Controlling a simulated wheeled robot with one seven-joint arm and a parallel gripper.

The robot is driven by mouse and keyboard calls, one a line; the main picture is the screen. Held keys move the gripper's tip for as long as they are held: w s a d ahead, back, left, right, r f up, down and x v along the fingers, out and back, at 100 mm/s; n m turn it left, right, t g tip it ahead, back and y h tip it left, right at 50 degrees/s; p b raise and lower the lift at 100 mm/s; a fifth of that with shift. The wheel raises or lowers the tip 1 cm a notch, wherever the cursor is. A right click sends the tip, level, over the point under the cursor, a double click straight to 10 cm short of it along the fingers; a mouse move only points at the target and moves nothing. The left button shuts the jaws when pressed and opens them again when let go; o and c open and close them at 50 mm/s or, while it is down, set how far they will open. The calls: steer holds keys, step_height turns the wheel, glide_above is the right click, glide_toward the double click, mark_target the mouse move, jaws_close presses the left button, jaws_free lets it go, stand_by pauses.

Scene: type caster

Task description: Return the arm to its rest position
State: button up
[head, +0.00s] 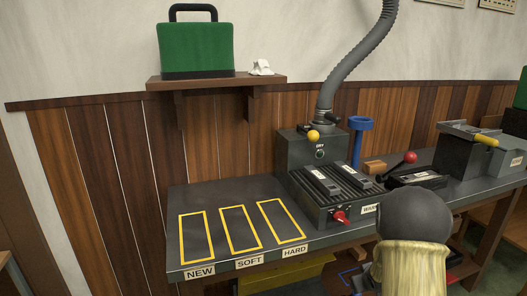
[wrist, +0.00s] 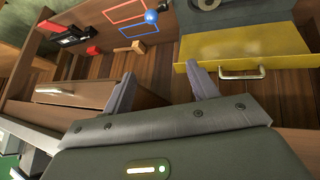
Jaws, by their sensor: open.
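My gripper (wrist: 160,69) shows in the wrist view with its two grey fingers well apart and nothing between them. In the head view a dark rounded joint with a cream sleeve, part of my arm (head: 413,225), stands in front of the workbench (head: 340,238) at the lower right. My fingers are not visible in the head view. The wrist view looks toward a yellow drawer or bin (wrist: 285,47) with a metal handle and a brown drawer (wrist: 75,95).
The bench carries a ribbed heater unit (head: 335,195), a DRY box (head: 300,155) with a hose, a blue stand (head: 358,135) and a grey machine (head: 460,155). Yellow outlines labelled NEW, SOFT and HARD are empty. A green case (head: 195,48) sits on a wall shelf (head: 215,84).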

steer(key=s+a+r+m+g+y, duration=0.1)
steer(key=s+a+r+g, duration=0.15)
steer(key=s+a, duration=0.4)
steer(key=s+a+r+g, duration=0.1)
steer(key=s+a+r, duration=0.3)
steer(key=s, duration=0.5)
steer(key=s+a+r+m+g+y, duration=0.1)
steer(key=s+a+r, duration=0.2)
steer(key=s+a, duration=0.4)
steer(key=w+r+p+v, duration=0.1)
steer(key=w+p+v, duration=0.2)
steer(key=p+v, duration=1.3)
steer(key=w+r+p+v, duration=0.1)
steer(key=w+p+v, duration=0.3)
steer(key=p+v, duration=1.3)
steer(key=shift+d+p, duration=0.2)
steer(key=shift+p, duration=0.2)
steer(key=shift+w+f, duration=0.1)
steer(key=shift+w, duration=0.15)
steer(key=shift+s+a, duration=0.1)
steer(key=shift+s, duration=0.1)
steer(key=shift+w, duration=0.15)
